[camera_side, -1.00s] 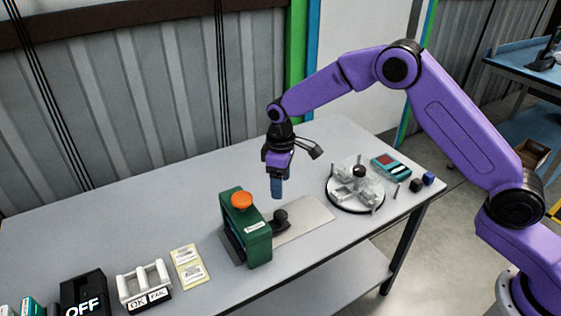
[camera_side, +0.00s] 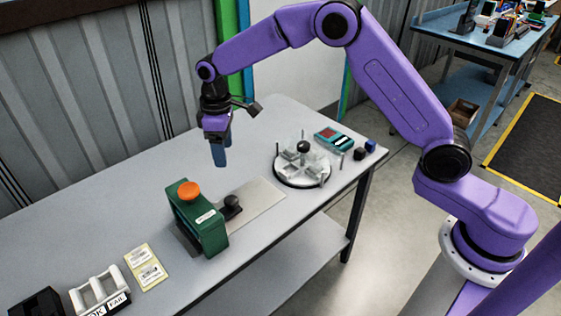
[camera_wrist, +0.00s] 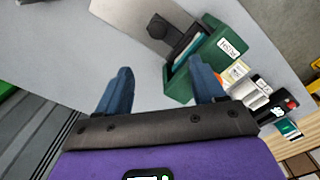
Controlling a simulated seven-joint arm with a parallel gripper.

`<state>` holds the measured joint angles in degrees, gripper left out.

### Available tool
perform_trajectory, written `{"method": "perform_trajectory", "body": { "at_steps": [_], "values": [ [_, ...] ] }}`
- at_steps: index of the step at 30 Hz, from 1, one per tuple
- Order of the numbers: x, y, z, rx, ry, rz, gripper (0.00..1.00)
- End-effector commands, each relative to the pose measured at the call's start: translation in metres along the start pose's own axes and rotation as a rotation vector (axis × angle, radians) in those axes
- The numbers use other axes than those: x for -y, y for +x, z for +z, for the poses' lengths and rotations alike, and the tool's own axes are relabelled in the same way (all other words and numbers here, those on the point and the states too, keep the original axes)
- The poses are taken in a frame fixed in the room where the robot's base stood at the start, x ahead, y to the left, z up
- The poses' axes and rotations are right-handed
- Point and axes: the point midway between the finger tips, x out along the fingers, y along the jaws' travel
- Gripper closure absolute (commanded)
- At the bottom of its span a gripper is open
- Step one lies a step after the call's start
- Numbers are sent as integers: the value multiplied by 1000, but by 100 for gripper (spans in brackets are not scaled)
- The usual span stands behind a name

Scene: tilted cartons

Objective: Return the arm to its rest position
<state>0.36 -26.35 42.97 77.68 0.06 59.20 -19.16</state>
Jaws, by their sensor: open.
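My gripper (camera_side: 220,150) hangs above the grey table (camera_side: 110,218), fingers pointing down, behind the green press-like fixture in the side view. In the wrist view my gripper (camera_wrist: 162,92) has its two blue fingers spread apart with nothing between them. The green fixture (camera_side: 205,226) with an orange knob (camera_side: 189,190) stands on the table below, apart from my gripper. It also shows in the wrist view (camera_wrist: 205,70), beyond the right finger.
A metal plate with a black knob (camera_side: 231,206) lies by the fixture. A round clear-topped turntable (camera_side: 302,168), a teal device (camera_side: 334,139) and small cubes (camera_side: 360,154) are at right. Yellow cards (camera_side: 144,268) and a white rack (camera_side: 97,290) are at front left.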

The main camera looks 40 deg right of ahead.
Motion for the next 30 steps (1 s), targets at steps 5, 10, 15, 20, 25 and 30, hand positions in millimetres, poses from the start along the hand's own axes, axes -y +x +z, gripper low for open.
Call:
{"method": "perform_trajectory", "body": {
  "at_steps": [5,10,15,20,25,30],
  "values": [
    [18,-15,14,-4,-23,1,31],
    [54,-40,51,-8,-66,1,31],
    [88,-60,101,-13,-111,1,31],
    [115,-74,155,-17,-153,0,31],
    [139,-81,218,-21,-198,-1,31],
    [156,-82,284,-26,-244,-3,31]
  ]
}}
